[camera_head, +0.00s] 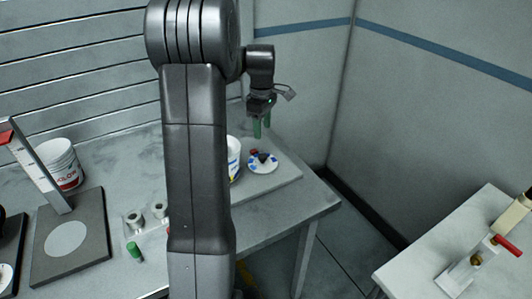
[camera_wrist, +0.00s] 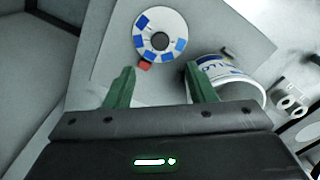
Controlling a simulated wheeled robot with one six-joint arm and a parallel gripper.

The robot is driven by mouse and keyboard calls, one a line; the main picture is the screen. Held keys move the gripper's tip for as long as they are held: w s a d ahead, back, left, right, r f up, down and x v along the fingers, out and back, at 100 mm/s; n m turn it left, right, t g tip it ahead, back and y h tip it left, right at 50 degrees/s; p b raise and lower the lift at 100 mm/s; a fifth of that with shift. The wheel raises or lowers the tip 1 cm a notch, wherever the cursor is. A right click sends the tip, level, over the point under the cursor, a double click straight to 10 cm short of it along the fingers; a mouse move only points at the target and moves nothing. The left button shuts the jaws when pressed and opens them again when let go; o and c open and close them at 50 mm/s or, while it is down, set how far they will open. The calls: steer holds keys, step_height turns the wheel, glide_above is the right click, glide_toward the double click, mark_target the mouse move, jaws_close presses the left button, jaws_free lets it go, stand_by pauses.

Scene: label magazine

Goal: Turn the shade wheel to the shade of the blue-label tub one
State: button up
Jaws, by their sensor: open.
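The shade wheel (camera_head: 263,163) is a white disc with blue patches of differing shades around its rim and a dark centre knob. It lies on a grey board, and it also shows at the top of the wrist view (camera_wrist: 177,22). A small red marker (camera_wrist: 145,66) sits at its rim. The blue-label tub (camera_wrist: 226,78) is white and stands beside the wheel. In the head view the tub (camera_head: 234,160) is partly hidden by my arm. My gripper (camera_head: 262,128) has green fingers. They are open and empty above the wheel, and the wheel shows beyond the fingertips (camera_wrist: 160,80).
A white tub with a red label (camera_head: 62,165) stands at the left behind a dark stand (camera_head: 70,245). A green-capped piece (camera_head: 134,251) lies near a small holder. A second table (camera_head: 450,262) with a red-handled valve is at the right, across a floor gap.

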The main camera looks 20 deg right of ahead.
mark_target(262, 156)
step_height(262, 156, down, 11)
steer(key=shift+r+p, duration=0.1)
steer(key=shift+p, duration=0.65)
steer(key=c, duration=1)
steer(key=shift+o, duration=0.2)
